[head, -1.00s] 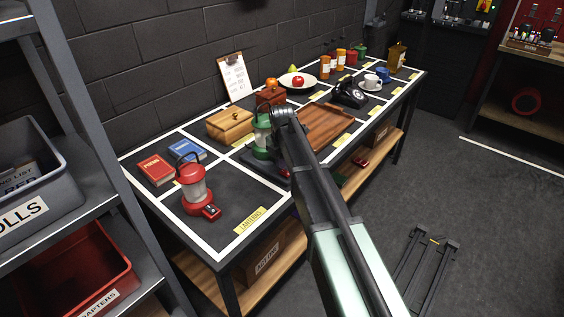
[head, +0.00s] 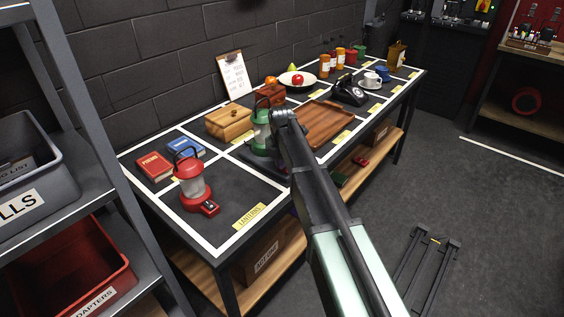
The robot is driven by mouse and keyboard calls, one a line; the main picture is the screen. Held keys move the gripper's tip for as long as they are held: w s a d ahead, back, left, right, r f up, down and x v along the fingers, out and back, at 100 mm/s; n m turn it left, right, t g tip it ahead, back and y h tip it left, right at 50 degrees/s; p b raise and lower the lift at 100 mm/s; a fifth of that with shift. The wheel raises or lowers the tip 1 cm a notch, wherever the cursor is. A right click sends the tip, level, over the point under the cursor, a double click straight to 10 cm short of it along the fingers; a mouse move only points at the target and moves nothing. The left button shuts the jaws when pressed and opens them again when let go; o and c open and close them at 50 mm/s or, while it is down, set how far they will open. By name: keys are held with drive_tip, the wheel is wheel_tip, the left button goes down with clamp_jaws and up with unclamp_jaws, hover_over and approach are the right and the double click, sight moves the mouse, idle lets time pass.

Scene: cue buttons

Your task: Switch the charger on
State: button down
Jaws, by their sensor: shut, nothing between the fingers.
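No part can be surely told as the charger or its switch. A dark flat base (head: 258,160) lies under the green lantern (head: 261,134) on the table, partly hidden by my arm, and may be the charger. A red lantern (head: 192,184) with a small red switch box (head: 208,208) at its foot stands at the near left of the table. My arm's dark joint shows just right of the green lantern in the head view. My gripper's fingers are hidden behind the arm, so their distance from the base cannot be told.
The table (head: 178,223) holds a wooden box (head: 229,123), books (head: 155,167), a wooden tray (head: 327,124), a plate with fruit and a black telephone (head: 349,92). A shelf with bins (head: 75,260) stands close on the left. The floor at right is mostly clear.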

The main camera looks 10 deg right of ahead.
drive_tip(key=shift+s+d+f, duration=0.2)
drive_tip(key=shift+s+d, duration=0.05)
drive_tip(key=shift+s, duration=0.5)
drive_tip(key=shift+p, duration=0.3)
wheel_tip(320, 180, up, 14)
drive_tip(key=w+a+p, duration=0.1)
drive_tip(key=w+p, duration=0.1)
drive_tip(key=p, duration=1.2)
drive_tip(key=shift+w+a+r, duration=0.15)
drive_tip(key=shift+w, duration=0.1)
drive_tip(key=s+d+m, duration=0.1)
drive_tip(key=s+m, duration=2.4)
drive_tip(key=s, duration=0.4)
drive_tip(key=shift+m, duration=0.3)
